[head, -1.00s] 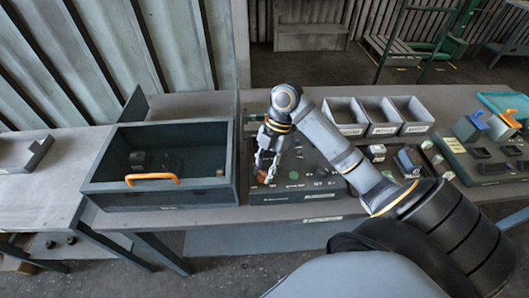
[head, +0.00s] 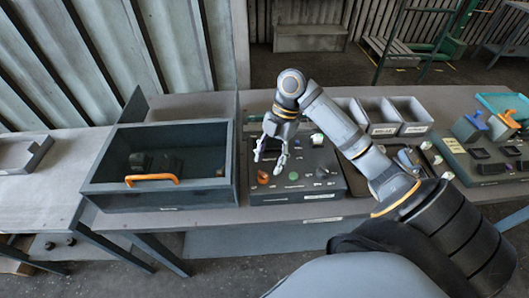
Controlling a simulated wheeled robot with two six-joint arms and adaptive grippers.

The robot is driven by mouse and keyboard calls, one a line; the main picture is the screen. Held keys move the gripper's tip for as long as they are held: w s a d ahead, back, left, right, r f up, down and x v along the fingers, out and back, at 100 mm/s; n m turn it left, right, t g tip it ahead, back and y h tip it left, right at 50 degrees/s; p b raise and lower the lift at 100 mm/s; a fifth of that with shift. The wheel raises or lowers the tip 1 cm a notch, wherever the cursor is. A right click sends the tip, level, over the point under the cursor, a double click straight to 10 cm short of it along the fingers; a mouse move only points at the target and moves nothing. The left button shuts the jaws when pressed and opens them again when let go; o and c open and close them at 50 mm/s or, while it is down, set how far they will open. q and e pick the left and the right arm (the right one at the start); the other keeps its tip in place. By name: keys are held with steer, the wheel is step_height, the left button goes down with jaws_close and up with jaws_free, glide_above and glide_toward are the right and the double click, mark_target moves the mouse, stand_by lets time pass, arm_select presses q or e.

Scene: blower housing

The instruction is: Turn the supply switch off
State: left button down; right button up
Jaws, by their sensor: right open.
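My right gripper (head: 268,165) points down above the box's left part, fingers apart and empty, close to the orange-red control. Contact with it cannot be made out. My left gripper is not in view.
The bin (head: 108,200) with an orange handle (head: 152,181) stands close on the left. Grey open trays (head: 408,112) are behind on the right. A green-grey panel (head: 460,160) with blue and orange-topped parts lies at the far right.

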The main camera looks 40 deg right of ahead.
steer(key=w+d, duration=0.1)
steer(key=d, duration=0.6)
steer(key=w+d, duration=0.1)
steer(key=d, duration=0.2)
steer(key=shift+w+d+f, duration=0.1)
steer(key=shift+w+d, duration=0.2)
steer(key=shift+w, duration=0.05)
